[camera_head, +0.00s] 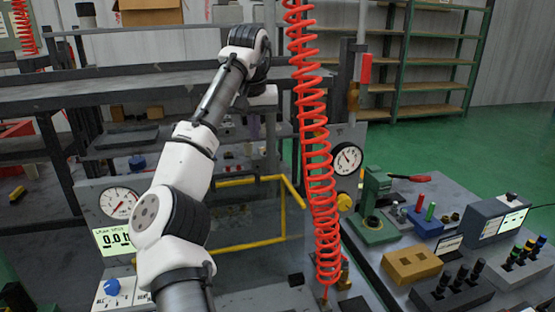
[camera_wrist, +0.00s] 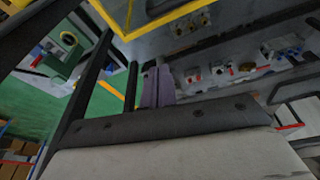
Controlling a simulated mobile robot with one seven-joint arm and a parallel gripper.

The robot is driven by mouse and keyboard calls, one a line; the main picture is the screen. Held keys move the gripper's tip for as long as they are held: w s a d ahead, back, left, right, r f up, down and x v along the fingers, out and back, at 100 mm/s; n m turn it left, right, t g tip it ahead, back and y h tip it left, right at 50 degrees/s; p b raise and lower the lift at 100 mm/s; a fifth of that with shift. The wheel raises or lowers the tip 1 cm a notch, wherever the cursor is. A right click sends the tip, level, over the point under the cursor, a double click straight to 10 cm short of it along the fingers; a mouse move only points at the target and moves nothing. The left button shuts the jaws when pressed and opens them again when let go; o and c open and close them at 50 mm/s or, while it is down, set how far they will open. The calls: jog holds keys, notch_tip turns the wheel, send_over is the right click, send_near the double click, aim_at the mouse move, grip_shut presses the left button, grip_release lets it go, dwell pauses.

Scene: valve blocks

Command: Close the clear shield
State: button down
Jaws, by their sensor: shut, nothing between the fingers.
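The clear shield has a yellow frame (camera_head: 248,244) and stands at the middle of the bench in the head view, behind my arm. Its clear pane is hard to make out, and my arm hides its left part. In the wrist view a yellow-edged frame (camera_wrist: 165,22) shows at the top, beyond the fingers. My gripper shows in the wrist view as two purple-grey fingers (camera_wrist: 158,86) pressed together, with nothing between them. In the head view the gripper is mostly hidden behind my arm. The fingers look apart from the frame, but the exact gap cannot be told.
A red coiled hose (camera_head: 318,170) hangs just right of my arm. Gauges (camera_head: 347,159) flank the frame. A green fixture (camera_head: 375,205) and control boxes (camera_head: 500,217) crowd the right bench. A dark shelf rack (camera_head: 150,88) stands behind.

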jog(key=shift+s+d+f+p, duration=0.1)
jog(key=shift+s+f+p, duration=0.25)
jog(key=shift+f, duration=1.2)
jog(key=shift+s+a+f+p, duration=0.1)
jog(key=shift+s+f+p, duration=0.25)
jog(key=shift+f, duration=1.2)
jog(key=shift+s+d+f+p, duration=0.15)
jog(key=shift+f+p, duration=0.25)
jog(key=shift+f, duration=1.15)
jog(key=shift+s, duration=0.1)
